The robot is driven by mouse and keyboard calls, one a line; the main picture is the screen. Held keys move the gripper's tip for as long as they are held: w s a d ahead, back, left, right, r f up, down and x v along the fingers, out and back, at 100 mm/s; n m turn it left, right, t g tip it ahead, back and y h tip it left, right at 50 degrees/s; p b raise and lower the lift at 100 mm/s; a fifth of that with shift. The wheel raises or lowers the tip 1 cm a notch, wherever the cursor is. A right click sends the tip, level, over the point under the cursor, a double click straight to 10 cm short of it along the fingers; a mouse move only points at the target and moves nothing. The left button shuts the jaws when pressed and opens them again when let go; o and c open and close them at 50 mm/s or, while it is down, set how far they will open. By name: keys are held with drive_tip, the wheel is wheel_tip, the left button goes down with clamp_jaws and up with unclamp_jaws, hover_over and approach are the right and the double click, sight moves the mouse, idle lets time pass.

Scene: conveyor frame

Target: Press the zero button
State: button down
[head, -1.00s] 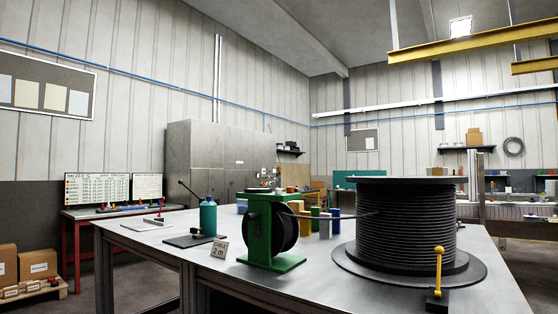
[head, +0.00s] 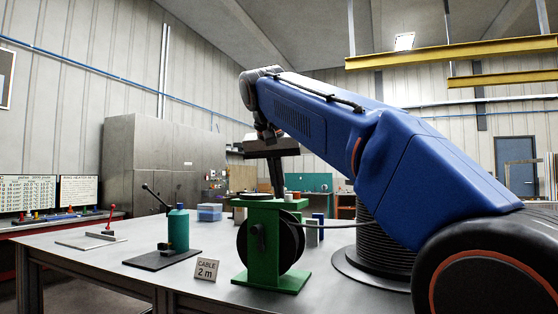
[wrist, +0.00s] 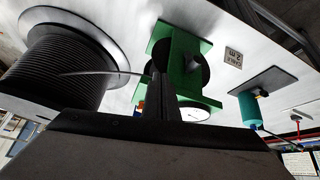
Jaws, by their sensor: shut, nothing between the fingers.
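The green cable meter (head: 272,274) stands on the grey table with a dark reel in its frame. It also shows in the wrist view (wrist: 182,48), where a white round dial (wrist: 195,113) is on its top. In the wrist view the shut fingers (wrist: 162,80) cover part of the meter. I cannot tell whether the fingertips touch it.
A big black cable drum (wrist: 62,65) stands beside the meter, mostly behind my arm in the head view. A "CABLE 2 m" sign (head: 206,270) and a teal bottle-shaped tool (head: 178,231) on a black plate stand to the left.

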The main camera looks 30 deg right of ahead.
wheel_tip(320, 180, up, 7)
drive_tip(key=w+d+m, duration=0.2)
drive_tip(key=w+m, duration=0.1)
drive_tip(key=x, duration=0.7)
drive_tip(key=shift+d+h, duration=0.35)
drive_tip(key=shift+h, duration=0.05)
drive_tip(key=shift+s+f, duration=0.1)
drive_tip(key=shift+f, duration=0.45)
idle(0.4)
drive_tip(key=shift+r, duration=2.85)
